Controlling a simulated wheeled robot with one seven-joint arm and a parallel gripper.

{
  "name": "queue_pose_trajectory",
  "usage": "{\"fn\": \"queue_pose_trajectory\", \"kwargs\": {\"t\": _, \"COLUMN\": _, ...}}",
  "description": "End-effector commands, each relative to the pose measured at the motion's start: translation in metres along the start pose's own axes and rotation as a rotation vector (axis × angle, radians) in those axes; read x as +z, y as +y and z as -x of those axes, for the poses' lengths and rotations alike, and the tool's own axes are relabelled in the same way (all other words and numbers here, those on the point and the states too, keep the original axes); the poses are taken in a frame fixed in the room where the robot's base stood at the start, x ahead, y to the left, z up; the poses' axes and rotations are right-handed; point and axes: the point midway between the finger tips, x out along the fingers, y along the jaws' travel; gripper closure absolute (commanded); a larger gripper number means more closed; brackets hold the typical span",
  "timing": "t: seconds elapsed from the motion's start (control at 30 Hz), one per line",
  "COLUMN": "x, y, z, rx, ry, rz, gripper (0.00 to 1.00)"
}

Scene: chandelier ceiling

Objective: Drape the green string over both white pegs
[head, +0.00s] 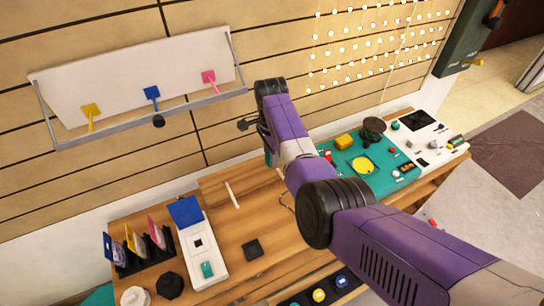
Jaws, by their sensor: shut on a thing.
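My gripper (271,156) is at the end of my purple arm, left of centre, in front of the slatted wall and above the wooden table. It is shut, with a small green bit at its tip that looks like the green string; the rest of the string is hidden or too thin to make out. Rows of small white pegs (372,46) stand on the wall at the upper right, apart from my gripper. I cannot tell which two pegs are meant.
A white tilted shelf (135,75) with yellow, blue and pink hooks is on the wall at left. The wooden table (228,225) holds a white box (204,256), a card rack (140,250), a black square (252,249) and a green mat (385,182) with small items. A green box (462,35) hangs at right.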

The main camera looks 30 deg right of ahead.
Motion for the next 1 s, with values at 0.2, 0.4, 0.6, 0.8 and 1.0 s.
{"fn": "queue_pose_trajectory", "kwargs": {"t": 0.2, "x": 0.014, "y": 0.0, "z": -0.002, "rx": 0.0, "ry": 0.0, "rz": 0.003, "gripper": 1.0}}
{"fn": "queue_pose_trajectory", "kwargs": {"t": 0.4, "x": 0.035, "y": 0.0, "z": -0.007, "rx": 0.0, "ry": 0.0, "rz": 0.003, "gripper": 1.0}}
{"fn": "queue_pose_trajectory", "kwargs": {"t": 0.6, "x": 0.056, "y": 0.0, "z": -0.011, "rx": 0.0, "ry": 0.0, "rz": 0.003, "gripper": 1.0}}
{"fn": "queue_pose_trajectory", "kwargs": {"t": 0.8, "x": 0.077, "y": 0.0, "z": -0.016, "rx": 0.0, "ry": 0.0, "rz": 0.003, "gripper": 1.0}}
{"fn": "queue_pose_trajectory", "kwargs": {"t": 1.0, "x": 0.096, "y": 0.0, "z": -0.02, "rx": 0.0, "ry": 0.0, "rz": 0.003, "gripper": 1.0}}
